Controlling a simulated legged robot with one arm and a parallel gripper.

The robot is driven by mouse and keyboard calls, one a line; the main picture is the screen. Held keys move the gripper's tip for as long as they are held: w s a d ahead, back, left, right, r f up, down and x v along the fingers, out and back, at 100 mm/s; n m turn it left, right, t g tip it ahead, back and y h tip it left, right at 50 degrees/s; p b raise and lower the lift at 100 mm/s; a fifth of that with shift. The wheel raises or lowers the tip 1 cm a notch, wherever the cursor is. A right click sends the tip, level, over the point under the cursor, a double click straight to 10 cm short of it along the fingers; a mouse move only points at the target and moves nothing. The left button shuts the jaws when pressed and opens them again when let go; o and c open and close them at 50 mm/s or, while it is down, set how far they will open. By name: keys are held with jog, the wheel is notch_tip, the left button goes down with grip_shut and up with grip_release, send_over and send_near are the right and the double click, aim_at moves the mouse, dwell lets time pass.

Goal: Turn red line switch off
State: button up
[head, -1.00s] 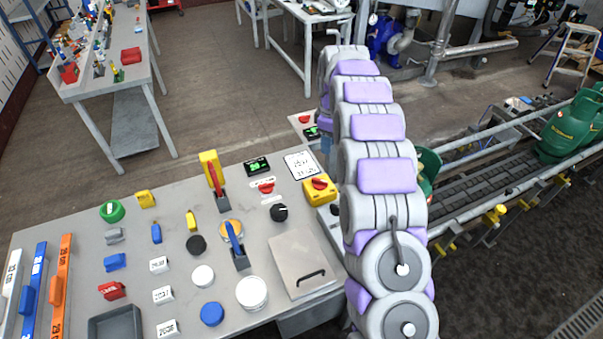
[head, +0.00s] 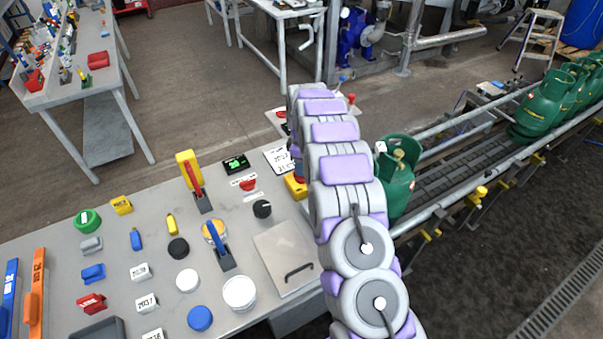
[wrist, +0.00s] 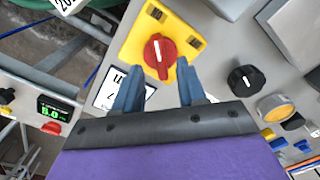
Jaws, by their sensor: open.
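A red rotary switch (wrist: 160,48) sits on a yellow plate (wrist: 139,32). A white mark on its knob points nearly straight up in the wrist view. In the head view, my arm partly hides the yellow switch housing (head: 296,188). My gripper (wrist: 158,66) is open, with its blue fingers pointing at the knob, one on either side of its lower part. I cannot tell whether the fingers touch it. My arm hides most of the gripper in the head view.
A black knob (wrist: 243,80) is right of the switch in the wrist view. A red-handled lever (head: 195,175) and a blue-handled lever (head: 219,240) stand up from the panel table (head: 130,208). Green cylinders (head: 399,190) stand on the conveyor beyond my arm.

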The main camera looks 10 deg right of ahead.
notch_tip(320, 180, down, 2)
jog(key=shift+a+f, duration=0.15)
jog(key=shift+f, duration=0.55)
jog(key=shift+c, duration=0.3)
grip_shut()
